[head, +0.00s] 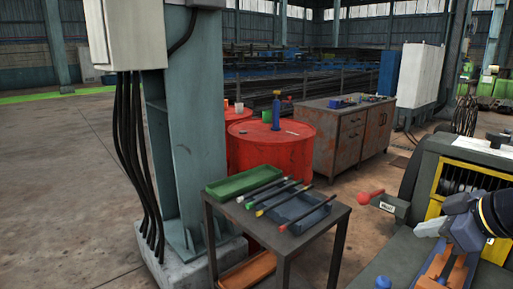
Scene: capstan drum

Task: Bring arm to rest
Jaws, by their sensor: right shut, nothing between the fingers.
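My right gripper (428,229) shows at the right edge of the head view, with its pale fingers pointing left. It is shut with nothing between the fingers. It hangs in front of the dark machine (419,180) with the yellow frame and ribbed drum (470,181). An orange and blue part (440,262) lies just below the gripper; I cannot tell whether they touch. A red ball knob (365,198) sticks out left of the gripper, apart from it. My left gripper is not in view.
A small dark table (322,236) holds a green tray (243,181), a blue-grey tray (300,214) and several rods with coloured ends. A steel column (197,130) with cables stands to its left. Red drums (270,150) and a rusty cabinet (352,142) stand behind. Open floor lies at left.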

